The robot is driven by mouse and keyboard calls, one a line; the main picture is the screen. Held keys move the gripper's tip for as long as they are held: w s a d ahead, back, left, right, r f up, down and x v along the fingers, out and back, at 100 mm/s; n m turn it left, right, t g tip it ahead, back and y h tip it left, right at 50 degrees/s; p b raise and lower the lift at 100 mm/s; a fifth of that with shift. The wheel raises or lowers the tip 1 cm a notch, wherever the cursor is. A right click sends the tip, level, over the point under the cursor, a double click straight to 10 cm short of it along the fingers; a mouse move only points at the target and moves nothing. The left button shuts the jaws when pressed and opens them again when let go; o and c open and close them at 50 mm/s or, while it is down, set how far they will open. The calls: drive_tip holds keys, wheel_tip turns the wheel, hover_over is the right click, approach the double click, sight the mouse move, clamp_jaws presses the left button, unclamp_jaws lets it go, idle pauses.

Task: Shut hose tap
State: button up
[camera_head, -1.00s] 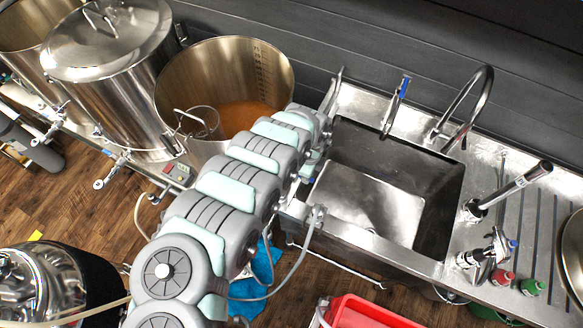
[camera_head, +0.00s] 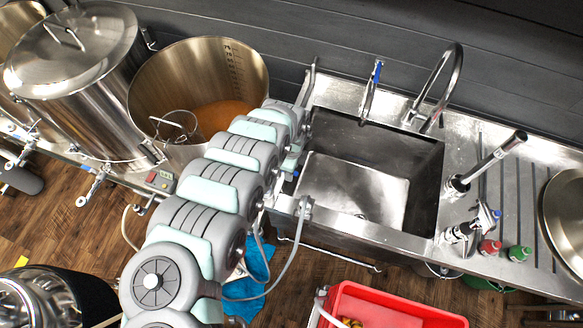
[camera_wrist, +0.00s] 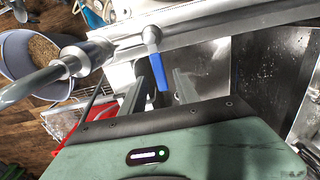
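The hose tap has a metal body (camera_wrist: 98,52) with a blue lever (camera_wrist: 158,73) in the wrist view. A grey hose (camera_wrist: 32,86) runs from the body to the left. In the head view the hose fitting (camera_head: 305,204) is at the sink's front left, beside my arm, and the hose hangs from it in a loop. The tap's body is mostly hidden there. My gripper (camera_wrist: 140,88) reaches up close to the blue lever from below in the wrist view. Its fingers partly overlap behind the lever, so contact and gap are unclear. In the head view my arm hides it.
The steel sink (camera_head: 429,185) lies right of my arm. A blue-handled tap (camera_head: 369,90) and a curved faucet (camera_head: 453,75) stand behind it. The open kettle (camera_head: 145,95) is to the left. A red bin (camera_head: 400,305) and a blue cloth (camera_head: 258,270) are below.

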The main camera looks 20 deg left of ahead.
drive_tip(key=shift+r, duration=0.15)
drive_tip(key=shift+a+r, duration=0.1)
drive_tip(key=shift+r, duration=0.25)
wheel_tip(320, 180, up, 10)
drive_tip(key=p, duration=0.2)
drive_tip(key=shift+s, duration=0.1)
idle(0.4)
